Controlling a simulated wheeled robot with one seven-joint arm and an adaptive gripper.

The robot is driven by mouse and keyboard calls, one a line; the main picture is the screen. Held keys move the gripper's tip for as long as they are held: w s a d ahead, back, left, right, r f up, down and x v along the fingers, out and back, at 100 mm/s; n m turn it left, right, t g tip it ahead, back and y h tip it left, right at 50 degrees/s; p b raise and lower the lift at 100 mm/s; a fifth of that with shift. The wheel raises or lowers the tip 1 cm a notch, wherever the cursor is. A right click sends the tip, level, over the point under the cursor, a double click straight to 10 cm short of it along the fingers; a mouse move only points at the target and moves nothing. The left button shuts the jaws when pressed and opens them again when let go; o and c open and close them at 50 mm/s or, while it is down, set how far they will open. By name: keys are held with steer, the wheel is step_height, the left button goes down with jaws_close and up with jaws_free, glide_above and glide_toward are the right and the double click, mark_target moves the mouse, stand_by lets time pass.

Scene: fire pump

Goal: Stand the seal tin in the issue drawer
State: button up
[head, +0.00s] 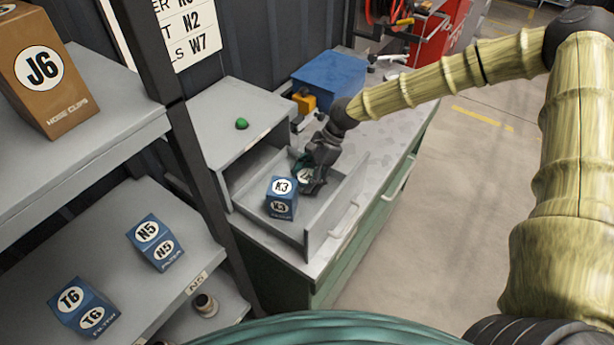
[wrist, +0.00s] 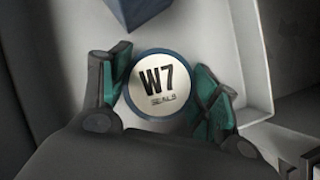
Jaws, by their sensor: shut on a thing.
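The seal tin (wrist: 160,84) is round with a blue rim and a pale lid marked W7, seen from above in the wrist view. My gripper (wrist: 160,90) has its green-padded fingers on both sides of the tin and is shut on it. In the head view my gripper (head: 306,174) reaches down inside the open issue drawer (head: 330,213), and the tin (head: 304,175) is mostly hidden by the fingers. The tin looks upright. I cannot tell whether its base touches the drawer floor.
A blue K3 box (head: 282,198) stands in the drawer close to the tin; its corner shows in the wrist view (wrist: 135,8). The drawer wall (wrist: 250,60) is right of my fingers. A grey cabinet with a green button (head: 241,124) stands behind. Shelves with boxes are left.

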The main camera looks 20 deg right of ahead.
steer(key=o, duration=1.1)
steer(key=shift+f, duration=0.1)
steer(key=s+b+v, duration=0.1)
steer(key=b+v, duration=0.2)
steer(key=v, duration=0.9)
steer(key=shift+w, duration=0.45)
